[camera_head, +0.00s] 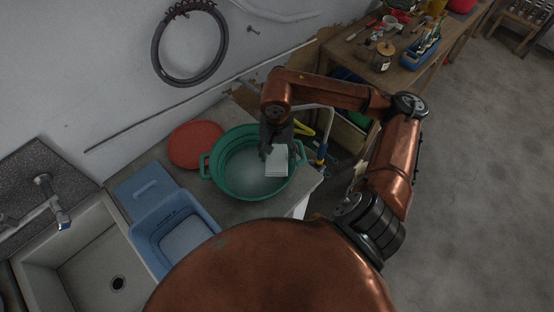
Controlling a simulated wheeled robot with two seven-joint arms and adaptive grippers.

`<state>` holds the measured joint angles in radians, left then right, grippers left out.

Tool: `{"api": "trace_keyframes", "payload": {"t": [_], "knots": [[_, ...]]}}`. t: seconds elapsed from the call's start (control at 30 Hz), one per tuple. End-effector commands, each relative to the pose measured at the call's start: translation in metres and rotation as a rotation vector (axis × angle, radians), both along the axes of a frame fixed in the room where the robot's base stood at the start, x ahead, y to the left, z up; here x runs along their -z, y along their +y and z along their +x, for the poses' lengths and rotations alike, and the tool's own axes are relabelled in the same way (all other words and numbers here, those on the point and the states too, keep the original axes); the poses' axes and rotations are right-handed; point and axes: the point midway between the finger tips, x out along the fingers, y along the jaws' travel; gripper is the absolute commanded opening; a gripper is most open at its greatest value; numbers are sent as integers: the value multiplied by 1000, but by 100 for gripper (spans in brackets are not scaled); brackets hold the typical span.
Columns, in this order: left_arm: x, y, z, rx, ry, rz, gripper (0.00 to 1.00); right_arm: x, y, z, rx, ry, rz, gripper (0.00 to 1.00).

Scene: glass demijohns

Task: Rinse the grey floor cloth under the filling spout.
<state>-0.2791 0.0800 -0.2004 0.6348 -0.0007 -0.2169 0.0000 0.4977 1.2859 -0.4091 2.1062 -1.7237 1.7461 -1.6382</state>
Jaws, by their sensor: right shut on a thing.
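My right gripper (273,146) reaches down over the green basin (206,172) at the centre. It is shut on a pale grey, folded-looking piece, which I take to be the grey floor cloth (278,163). The cloth is over the right part of the basin; I cannot tell whether it touches the basin or its contents. A tap (52,205) with a blue end stands over the sink at the left, well apart from the cloth. A pale bent pipe (327,112) shows just right of the gripper. I cannot tell which one is the filling spout. My left gripper is out of view.
A blue tub (147,222) stands between the basin and the grey sink (80,262). A red round lid or dish (193,143) lies behind the basin. A wooden bench (400,72) with jars and bottles is at the upper right. Open floor (470,190) lies right.

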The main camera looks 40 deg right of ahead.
Motion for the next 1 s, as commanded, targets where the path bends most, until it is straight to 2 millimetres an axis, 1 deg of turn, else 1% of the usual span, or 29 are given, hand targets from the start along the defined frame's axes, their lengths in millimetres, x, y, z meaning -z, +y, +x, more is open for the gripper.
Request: {"api": "trace_keyframes", "payload": {"t": [0.03, 0.1, 0.3, 0.37, 0.4, 0.57, 0.7, 0.9, 1.0], "knots": [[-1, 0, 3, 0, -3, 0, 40, 1, -3, 4, 1, -1, 1, 34], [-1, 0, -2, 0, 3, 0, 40, 2, -6, 9, 1, 0, 1, 34], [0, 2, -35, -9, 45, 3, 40, 6, -17, 25, 0, 0, 1, 34], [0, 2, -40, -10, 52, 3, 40, 7, -21, 29, 0, -1, 1, 34], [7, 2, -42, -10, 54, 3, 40, 10, -23, 32, 0, -2, -1, 34], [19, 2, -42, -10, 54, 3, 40, 13, -32, 44, 1, -2, -1, 34], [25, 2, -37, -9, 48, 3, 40, 15, -38, 52, 0, -2, -1, 34], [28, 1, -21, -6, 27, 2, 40, 15, -43, 58, -2, -1, 0, 34], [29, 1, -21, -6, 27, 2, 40, 14, -44, 59, -2, -1, 1, 34]]}}
